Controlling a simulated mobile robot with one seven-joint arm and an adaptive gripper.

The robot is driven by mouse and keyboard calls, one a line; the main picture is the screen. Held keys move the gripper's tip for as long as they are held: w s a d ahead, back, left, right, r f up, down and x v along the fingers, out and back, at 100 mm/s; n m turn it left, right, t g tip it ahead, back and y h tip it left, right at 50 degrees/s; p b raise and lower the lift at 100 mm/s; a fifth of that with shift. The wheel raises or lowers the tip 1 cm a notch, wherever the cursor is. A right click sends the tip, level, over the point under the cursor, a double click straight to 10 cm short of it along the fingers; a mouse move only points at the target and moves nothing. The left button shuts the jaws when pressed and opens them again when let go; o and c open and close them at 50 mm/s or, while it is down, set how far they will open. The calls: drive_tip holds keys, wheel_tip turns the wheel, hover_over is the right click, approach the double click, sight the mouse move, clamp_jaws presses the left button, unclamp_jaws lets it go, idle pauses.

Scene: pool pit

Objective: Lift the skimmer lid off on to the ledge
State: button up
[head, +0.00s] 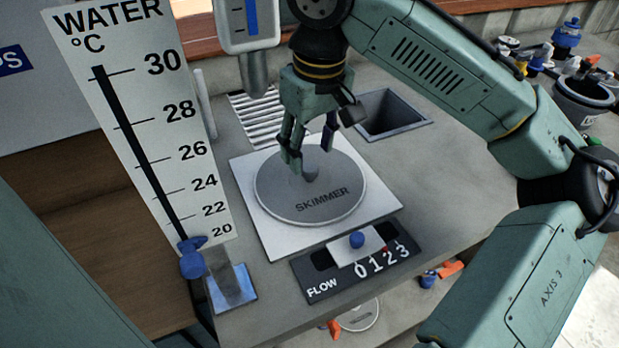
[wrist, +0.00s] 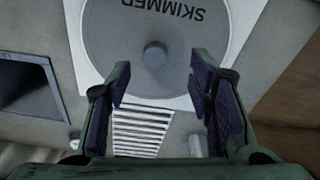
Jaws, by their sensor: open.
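The skimmer lid (head: 326,196) is a round grey disc marked SKIMMER with a small knob in its middle. It lies flat on a white square plate (head: 277,240) on the grey ledge (head: 445,185). My gripper (head: 310,155) is above the far part of the lid, pointing down, with its fingers apart and empty. In the wrist view the lid (wrist: 190,50) fills the top, and its knob (wrist: 155,54) stands just beyond my open fingertips (wrist: 157,80), roughly centred between them. In the head view a finger is close to the knob; I cannot tell whether they touch.
A square opening (head: 391,113) and a white slatted grate (head: 258,118) lie behind the lid. A flow slider panel (head: 322,283) is in front. A tall water thermometer board (head: 125,95) stands at left. The ledge right of the plate is clear.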

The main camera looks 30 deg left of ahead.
sight(310, 167)
drive_tip(key=f, duration=0.3)
drive_tip(key=f+p, duration=0.1)
drive_tip(key=f, duration=0.1)
drive_tip(key=shift+w+a, duration=0.25)
drive_tip(key=shift+w, duration=0.15)
drive_tip(key=shift+c, duration=0.4)
drive_tip(key=shift+r, duration=0.1)
clamp_jaws()
